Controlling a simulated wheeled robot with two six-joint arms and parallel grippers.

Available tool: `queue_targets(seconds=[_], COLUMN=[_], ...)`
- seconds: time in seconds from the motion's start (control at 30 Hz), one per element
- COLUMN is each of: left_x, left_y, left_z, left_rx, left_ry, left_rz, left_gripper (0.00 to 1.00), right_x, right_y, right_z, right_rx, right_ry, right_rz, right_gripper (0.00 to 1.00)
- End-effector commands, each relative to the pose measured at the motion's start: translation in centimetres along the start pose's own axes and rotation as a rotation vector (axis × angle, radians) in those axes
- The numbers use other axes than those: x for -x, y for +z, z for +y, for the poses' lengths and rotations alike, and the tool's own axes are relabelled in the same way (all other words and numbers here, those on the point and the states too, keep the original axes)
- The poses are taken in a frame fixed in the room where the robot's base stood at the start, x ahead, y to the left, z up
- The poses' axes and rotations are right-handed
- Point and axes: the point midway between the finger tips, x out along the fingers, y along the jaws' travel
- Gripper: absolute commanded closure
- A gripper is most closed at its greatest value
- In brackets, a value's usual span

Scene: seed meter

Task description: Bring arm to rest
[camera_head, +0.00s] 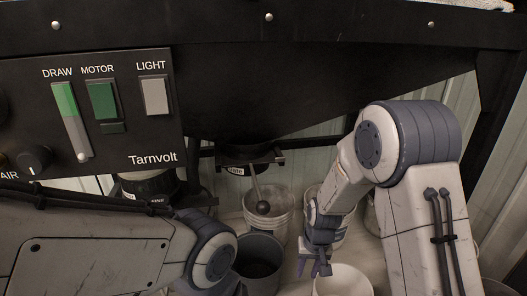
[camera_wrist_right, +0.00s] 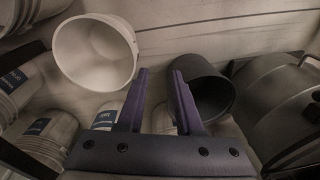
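My right arm comes in from the right in the head view, bent downward. Its gripper (camera_head: 315,268) hangs low above the buckets. In the right wrist view my right gripper (camera_wrist_right: 162,78) has two purple fingers apart with nothing between them. My left arm crosses the lower left of the head view below the control panel. Its gripper is out of sight.
A black control panel (camera_head: 140,128) carries switches. A lever with a ball knob (camera_head: 262,207) hangs from the hopper outlet. A white bucket (camera_head: 342,281) and a dark bucket (camera_head: 258,263) stand below; the wrist view shows a white bucket (camera_wrist_right: 95,52) and dark bucket (camera_wrist_right: 212,97).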

Motion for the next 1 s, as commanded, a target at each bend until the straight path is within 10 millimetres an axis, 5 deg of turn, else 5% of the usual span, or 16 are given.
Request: queue_targets(seconds=[0.3,0.7,1.0], left_x=[0.0,0.0,5.3], left_y=[0.0,0.0,-0.3], left_z=[0.0,0.0,0.4], left_rx=[0.0,0.0,0.0], left_ry=[0.0,0.0,0.0], left_rz=[0.0,0.0,0.0], left_gripper=[0.5,0.5,0.5], right_x=[7.2,11.3,18.3], right_y=[4.2,9.6,12.1], right_z=[3.6,6.5,0.0], right_rx=[0.026,0.049,0.251], right_ry=[0.024,0.058,0.013], right_rz=[0.087,0.161,0.095], right_gripper=[0.65,0.65,0.65])
